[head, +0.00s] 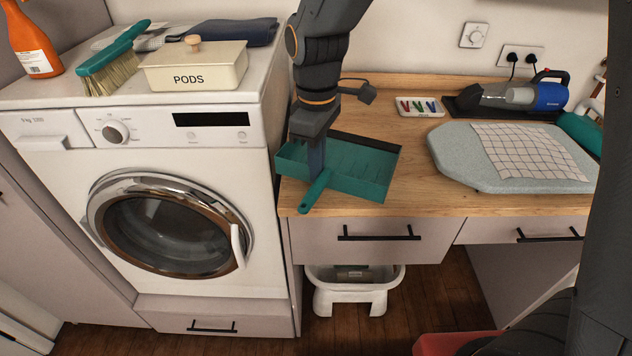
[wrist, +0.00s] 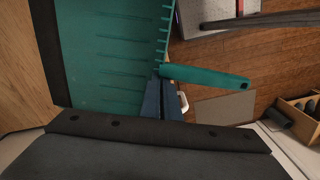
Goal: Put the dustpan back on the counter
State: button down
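The teal dustpan (head: 362,172) is over the front left of the wooden counter (head: 425,198), beside the washing machine. Its open pan faces up and its handle (head: 314,194) points toward the front edge. My gripper (head: 317,172) reaches down from above and is shut on the dustpan where the handle joins the pan. In the wrist view the dustpan (wrist: 105,55) fills the upper left. The handle extends right from my fingertips (wrist: 162,80), with the floor beyond it. I cannot tell whether the pan touches the counter.
The washing machine (head: 185,190) stands left, carrying a PODS box (head: 194,68), a brush (head: 112,62) and an orange spray bottle (head: 33,42). An ironing board (head: 450,155), a clip tray (head: 420,107) and a handheld vacuum (head: 520,95) occupy the counter's right and back. A white stool (head: 350,290) stands below.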

jog(key=shift+f+p, duration=0.35)
jog(key=shift+f, duration=2.2)
jog(key=shift+f, duration=0.1)
jog(key=c, duration=2)
grip_release()
notch_tip(320, 180, up, 12)
jog(key=shift+r+b, duration=0.1)
jog(key=shift+b, duration=1.15)
